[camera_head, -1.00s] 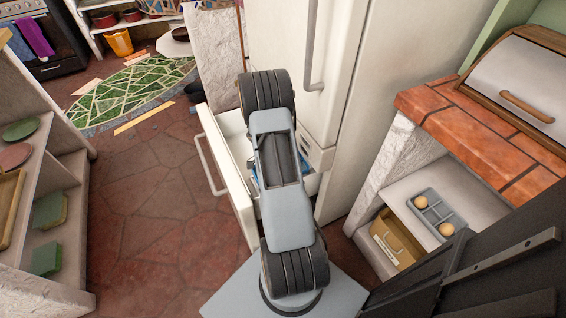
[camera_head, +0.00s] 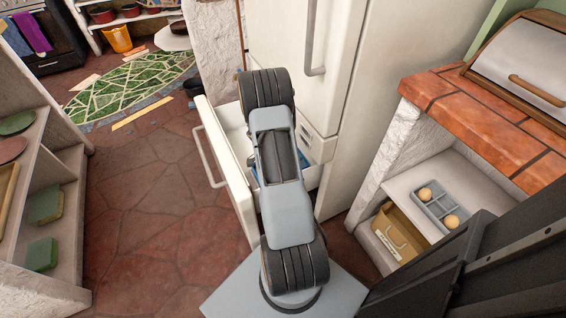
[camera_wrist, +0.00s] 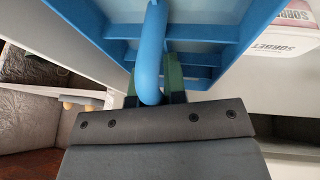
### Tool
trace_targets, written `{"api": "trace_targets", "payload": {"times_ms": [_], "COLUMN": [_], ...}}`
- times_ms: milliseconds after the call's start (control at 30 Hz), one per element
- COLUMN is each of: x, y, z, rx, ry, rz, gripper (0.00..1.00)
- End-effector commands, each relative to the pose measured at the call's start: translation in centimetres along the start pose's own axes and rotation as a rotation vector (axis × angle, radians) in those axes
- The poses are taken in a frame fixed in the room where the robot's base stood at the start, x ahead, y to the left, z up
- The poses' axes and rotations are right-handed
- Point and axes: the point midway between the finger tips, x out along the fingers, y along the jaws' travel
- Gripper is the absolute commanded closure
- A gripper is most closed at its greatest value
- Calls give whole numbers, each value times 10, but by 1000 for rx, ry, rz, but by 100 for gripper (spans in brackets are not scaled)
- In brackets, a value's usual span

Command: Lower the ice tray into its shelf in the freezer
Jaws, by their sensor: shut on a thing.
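The blue ice tray (camera_wrist: 236,45) fills the top of the wrist view, its divided compartments showing. Its rounded blue handle stands up toward the camera. My gripper (camera_wrist: 153,88) is shut on this handle, a green finger on each side. In the head view my arm hides the gripper and most of the tray; a little blue (camera_head: 256,171) shows beside it. The freezer drawer (camera_head: 240,185) is pulled open below the white fridge (camera_head: 370,70), with my arm above it. I cannot tell how far the tray is above the drawer floor.
A white sorbet box (camera_wrist: 285,38) is right of the tray in the wrist view. The brick-topped counter (camera_head: 470,120) stands right, with a grey tray (camera_head: 433,211) of two round things below. Open shelves (camera_head: 62,210) stand left. The stone floor (camera_head: 150,190) between is clear.

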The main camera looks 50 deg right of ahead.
Motion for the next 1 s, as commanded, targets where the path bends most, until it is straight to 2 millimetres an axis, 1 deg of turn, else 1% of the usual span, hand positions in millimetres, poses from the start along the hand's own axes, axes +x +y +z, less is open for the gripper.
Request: {"api": "trace_targets", "payload": {"times_ms": [33, 300, 333, 633, 867, 1000], "x": [10, 11, 11, 11, 11, 1], "y": [4, 4, 4, 5, 5, 5], "z": [7, 8, 8, 8, 7, 7], "rx": [-10, -10, -10, -9, -8, -8], "ry": [-10, -11, -11, -10, -10, -8], "rz": [13, 14, 14, 16, 18, 16], "gripper": [100, 100, 87, 58, 58, 58]}}
